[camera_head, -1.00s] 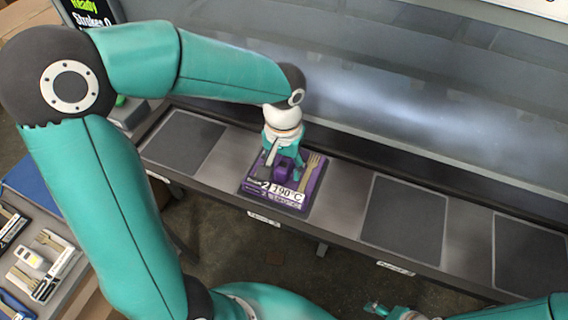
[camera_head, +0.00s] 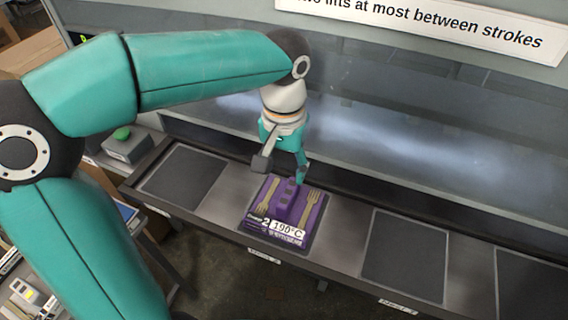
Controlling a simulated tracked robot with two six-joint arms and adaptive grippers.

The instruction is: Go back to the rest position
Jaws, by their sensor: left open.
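My left gripper (camera_head: 283,172) is open and empty, just above the purple mould block (camera_head: 284,238). The block lies on one of the dark pads of the grey bench (camera_head: 340,245). It has a raised handle in its middle, a wooden fork on either side and a label reading 2 and 190°C. The gripper's fingers are apart and clear of the handle, as far as I can tell. My left arm reaches in from the left and bends down at the wrist. My right gripper is not in view.
Empty dark pads lie left (camera_head: 182,177) and right (camera_head: 404,255) of the block. A grey box with a green button (camera_head: 122,134) stands at the left. A glossy grey panel (camera_head: 400,130) rises behind the bench. A tray with labelled items (camera_head: 25,296) is at lower left.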

